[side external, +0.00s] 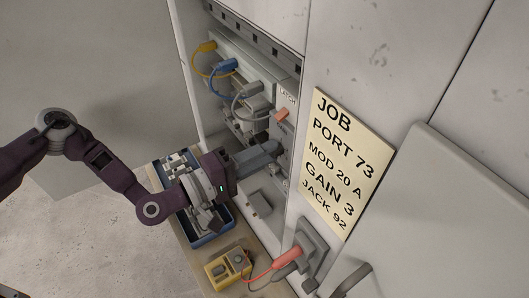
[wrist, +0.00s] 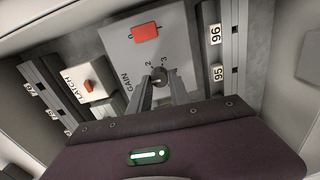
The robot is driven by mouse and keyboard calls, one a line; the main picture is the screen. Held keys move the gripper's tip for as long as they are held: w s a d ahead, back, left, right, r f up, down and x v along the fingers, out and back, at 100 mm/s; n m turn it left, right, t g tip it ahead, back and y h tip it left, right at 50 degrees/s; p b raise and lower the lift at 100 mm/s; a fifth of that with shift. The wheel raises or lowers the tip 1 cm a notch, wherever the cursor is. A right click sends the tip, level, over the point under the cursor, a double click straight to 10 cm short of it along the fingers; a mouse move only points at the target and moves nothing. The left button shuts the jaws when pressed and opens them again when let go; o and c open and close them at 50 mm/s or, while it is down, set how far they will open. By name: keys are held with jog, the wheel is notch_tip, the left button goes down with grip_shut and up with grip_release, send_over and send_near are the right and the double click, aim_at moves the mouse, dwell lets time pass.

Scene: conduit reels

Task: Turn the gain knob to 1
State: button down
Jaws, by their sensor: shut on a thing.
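The gain knob (wrist: 159,75) is a small dark round knob on a grey panel (wrist: 178,55) with the word GAIN beside it. The marks 2 and 3 show just above the knob; no 1 is visible. My gripper (wrist: 159,82) has its two fingers on either side of the knob, shut on it. I cannot tell which mark the knob points to. In the side external view my gripper (side external: 274,150) reaches into the open cabinet, and it hides the knob there.
A red-orange block (wrist: 145,32) sits on the same panel, near the knob. A LATCH plate (wrist: 89,86) is to the left. Yellow, blue and grey plugs (side external: 228,66) hang above. A job card (side external: 338,160) reads GAIN 3. A blue tray (side external: 215,238) and yellow box (side external: 228,268) stand below.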

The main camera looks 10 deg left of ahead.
jog(key=shift+n, duration=0.3)
dwell(0.4)
jog(key=c, duration=1.2)
grip_release()
jog(key=v, duration=0.7)
jog(key=shift+s, duration=0.1)
